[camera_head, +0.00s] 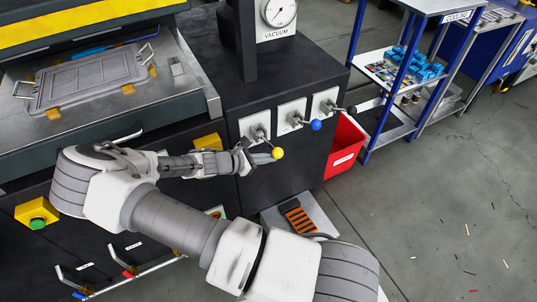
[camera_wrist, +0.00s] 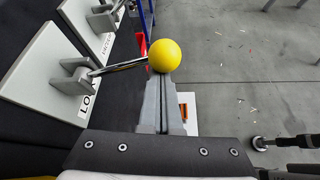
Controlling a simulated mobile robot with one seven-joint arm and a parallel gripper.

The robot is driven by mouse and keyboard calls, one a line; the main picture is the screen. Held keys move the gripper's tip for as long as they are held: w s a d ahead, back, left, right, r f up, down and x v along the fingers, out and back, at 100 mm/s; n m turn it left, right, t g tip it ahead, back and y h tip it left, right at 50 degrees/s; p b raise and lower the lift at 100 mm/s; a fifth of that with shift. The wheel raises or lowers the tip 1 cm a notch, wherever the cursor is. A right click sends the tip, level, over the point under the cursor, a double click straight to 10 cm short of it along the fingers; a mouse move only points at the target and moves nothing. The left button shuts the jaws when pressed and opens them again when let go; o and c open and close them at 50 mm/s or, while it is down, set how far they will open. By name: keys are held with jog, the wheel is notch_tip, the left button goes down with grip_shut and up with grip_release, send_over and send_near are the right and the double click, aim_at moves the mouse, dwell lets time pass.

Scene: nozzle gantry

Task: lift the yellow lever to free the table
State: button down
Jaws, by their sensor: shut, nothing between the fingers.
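The yellow lever has a round yellow knob (camera_head: 277,153) on a thin metal rod, pivoted on a white plate (camera_head: 256,126) on the front of the dark machine. The rod slopes down and outward to the knob. The knob also shows large in the wrist view (camera_wrist: 165,56), with its rod (camera_wrist: 118,68) running left to a grey pivot. My gripper (camera_head: 262,157) is shut and empty, its fingertips right at the knob. In the wrist view the fingers (camera_wrist: 161,90) lie together and the knob overlaps their tips. I cannot tell whether they touch. The table is not clearly identifiable.
A blue-knobbed lever (camera_head: 315,125) and a black-knobbed lever (camera_head: 351,110) sit to the right. A red bin (camera_head: 344,147) stands beside the machine. A foot pedal (camera_head: 300,217) is on the floor below. A framed plate (camera_head: 88,78) lies at left. Open floor extends right.

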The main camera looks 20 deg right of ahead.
jog(key=shift+n+g, duration=0.7)
jog(key=shift+g, duration=0.1)
jog(key=shift+w+r+p, duration=0.2)
jog(key=shift+r+p, duration=0.2)
jog(key=shift+r, duration=0.25)
jog(key=shift+w+r+p, duration=0.25)
jog(key=shift+r+p, duration=0.2)
jog(key=shift+r, duration=0.15)
jog(key=shift+w+r+p, duration=0.2)
jog(key=shift+r+p, duration=0.2)
jog(key=shift+r, duration=0.25)
notch_tip(320, 180, down, 5)
jog(key=b, duration=0.3)
jog(key=v, duration=1.1)
jog(key=shift+r, duration=0.35)
